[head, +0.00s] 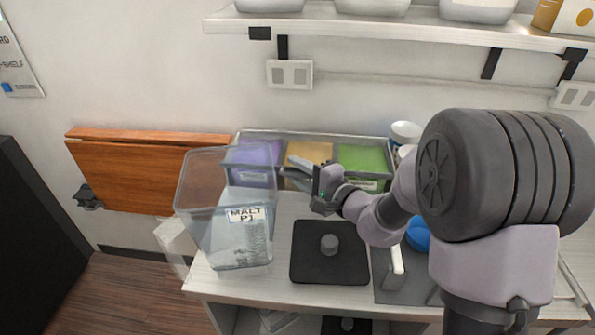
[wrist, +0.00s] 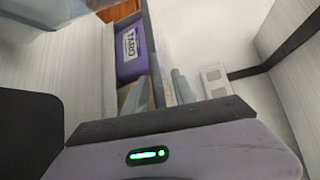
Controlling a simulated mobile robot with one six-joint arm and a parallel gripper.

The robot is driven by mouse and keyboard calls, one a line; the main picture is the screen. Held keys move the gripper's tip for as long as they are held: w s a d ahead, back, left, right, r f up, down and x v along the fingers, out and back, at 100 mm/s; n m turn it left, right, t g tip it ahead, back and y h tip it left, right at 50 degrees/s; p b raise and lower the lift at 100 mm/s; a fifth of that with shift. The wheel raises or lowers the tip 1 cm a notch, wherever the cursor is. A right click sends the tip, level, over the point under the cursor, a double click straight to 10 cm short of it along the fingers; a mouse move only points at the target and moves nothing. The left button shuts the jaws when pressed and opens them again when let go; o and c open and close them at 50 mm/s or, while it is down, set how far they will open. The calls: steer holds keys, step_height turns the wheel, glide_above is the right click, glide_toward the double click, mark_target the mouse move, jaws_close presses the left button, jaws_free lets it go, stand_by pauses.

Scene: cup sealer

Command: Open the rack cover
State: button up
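The rack (head: 318,136) is a long clear-walled tray at the back of the counter. It holds a purple (head: 262,152), a yellow (head: 312,151) and a green container (head: 362,158). A see-through cover seems to lie over it, but its edges are hard to make out. My gripper (head: 290,170) is at the rack's front, before the yellow container. In the wrist view the fingers (wrist: 160,92) point along the rack wall, near the purple container labelled TARO (wrist: 130,50). Contact with the cover cannot be told.
A black mat (head: 310,270) with a grey knob (head: 329,244) lies in front. White cups (head: 405,132) stand at the rack's right. A shelf (head: 400,28) overhangs the counter.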

jaws_close()
steer(key=shift+r, duration=0.2)
stand_by(1.1)
